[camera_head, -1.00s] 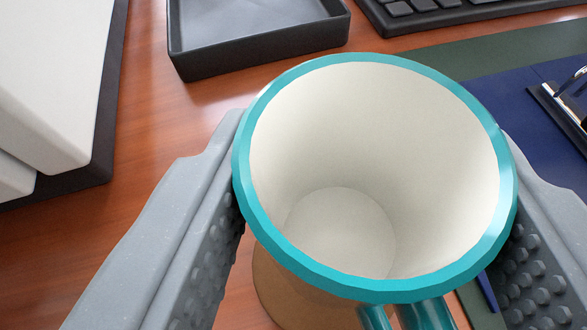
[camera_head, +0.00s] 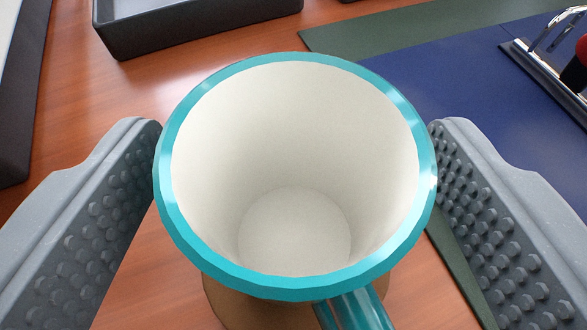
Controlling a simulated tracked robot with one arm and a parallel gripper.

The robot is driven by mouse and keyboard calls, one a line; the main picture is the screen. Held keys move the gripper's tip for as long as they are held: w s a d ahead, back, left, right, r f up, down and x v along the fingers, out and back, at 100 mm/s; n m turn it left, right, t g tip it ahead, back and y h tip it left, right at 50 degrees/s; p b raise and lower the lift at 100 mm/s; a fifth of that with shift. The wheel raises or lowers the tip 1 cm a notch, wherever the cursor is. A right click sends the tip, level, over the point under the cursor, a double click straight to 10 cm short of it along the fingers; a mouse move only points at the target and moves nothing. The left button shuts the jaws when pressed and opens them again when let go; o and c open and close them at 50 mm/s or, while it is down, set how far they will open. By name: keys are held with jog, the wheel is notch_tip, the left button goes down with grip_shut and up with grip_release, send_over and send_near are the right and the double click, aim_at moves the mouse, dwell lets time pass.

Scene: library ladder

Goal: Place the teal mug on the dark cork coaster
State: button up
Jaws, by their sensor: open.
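The teal mug (camera_head: 296,281) stands upright in the middle of the camera_head view, its white inside empty and its handle toward the bottom of the picture. My gripper (camera_head: 296,150) is open, with one grey studded finger on each side of the mug.
A dark tray (camera_head: 200,25) lies at the upper left. A blue binder (camera_head: 450,85) with a metal clip (camera_head: 540,60) lies at the right on a green mat (camera_head: 370,35). A dark-edged object (camera_head: 15,120) stands at the left edge. Bare wood shows at left.

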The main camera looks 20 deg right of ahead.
jog(key=p+v, duration=0.3)
jog(key=v, duration=0.9)
jog(key=shift+r, duration=0.15)
jog(key=w+a+r, duration=0.2)
jog(key=a+r, duration=0.1)
jog(key=r, duration=0.5)
jog(key=w+a+r+n+t+h, duration=0.1)
jog(key=w+a+r, duration=0.2)
jog(key=r, duration=0.5)
jog(key=w+a+r, duration=0.2)
jog(key=a+r, duration=0.2)
jog(key=r, duration=0.3)
jog(key=s+a+r+n+y, duration=0.1)
jog(key=s+a+r, duration=0.4)
jog(key=a+r, duration=0.6)
jog(key=s+a+r+n+t+y, duration=0.1)
jog(key=s+a+r+y, duration=0.3)
jog(key=a+r, duration=0.8)
jog(key=shift+s+a+r+n+t, duration=0.35)
jog(key=shift+s+a, duration=0.15)
jog(key=shift+s, duration=0.25)
